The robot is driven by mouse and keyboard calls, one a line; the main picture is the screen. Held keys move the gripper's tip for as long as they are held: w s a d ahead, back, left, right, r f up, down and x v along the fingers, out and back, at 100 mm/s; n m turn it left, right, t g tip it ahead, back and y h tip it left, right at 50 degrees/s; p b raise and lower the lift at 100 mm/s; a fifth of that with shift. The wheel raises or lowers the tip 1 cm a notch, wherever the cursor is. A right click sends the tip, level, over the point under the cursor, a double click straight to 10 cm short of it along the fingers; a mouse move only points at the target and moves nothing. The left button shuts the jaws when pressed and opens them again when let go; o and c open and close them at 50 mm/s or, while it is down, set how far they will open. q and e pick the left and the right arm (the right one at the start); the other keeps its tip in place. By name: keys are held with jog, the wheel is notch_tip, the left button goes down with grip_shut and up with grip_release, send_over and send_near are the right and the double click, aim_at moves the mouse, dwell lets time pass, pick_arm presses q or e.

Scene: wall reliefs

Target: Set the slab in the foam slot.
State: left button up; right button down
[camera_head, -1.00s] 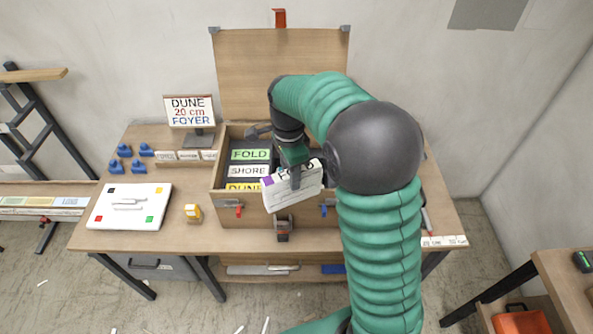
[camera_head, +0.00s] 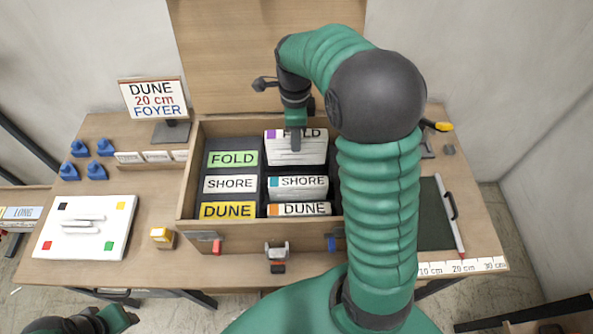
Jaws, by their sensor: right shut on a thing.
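The slab (camera_head: 305,152) is white with a purple corner mark and a partly covered name ending in "LD". My right gripper (camera_head: 295,145) is shut on its top edge. The slab is at the back of the right column in the wooden case (camera_head: 187,190), level with the green FOLD label (camera_head: 232,159). I cannot tell whether its lower edge is inside the dark foam (camera_head: 263,172). A SHORE slab (camera_head: 298,187) and a DUNE slab (camera_head: 300,209) stand in front of it in the foam. Part of my left arm shows at the bottom left; its jaws are unclear.
The case lid (camera_head: 265,60) stands raised behind. A sign (camera_head: 153,98) reads DUNE, 20 cm, FOYER. A white board (camera_head: 85,227), blue pieces (camera_head: 95,170) and a yellow block (camera_head: 162,238) lie left. My right arm hides the case's right side.

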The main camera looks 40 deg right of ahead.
aim_at(297, 158)
jog(key=f, duration=0.4)
jog(key=f+b, duration=0.1)
jog(key=f, duration=0.4)
jog(key=shift+s+d+f, duration=0.1)
jog(key=shift+d+f, duration=0.05)
jog(key=shift+d, duration=0.05)
jog(key=shift+d+f, duration=0.1)
jog(key=shift+f, duration=0.15)
jog(key=shift+r, duration=0.1)
jog(key=shift+a, duration=0.25)
jog(key=c, duration=0.9)
grip_release()
notch_tip(297, 158, up, 12)
jog(key=shift+r+p, duration=0.1)
jog(key=shift+p, duration=0.75)
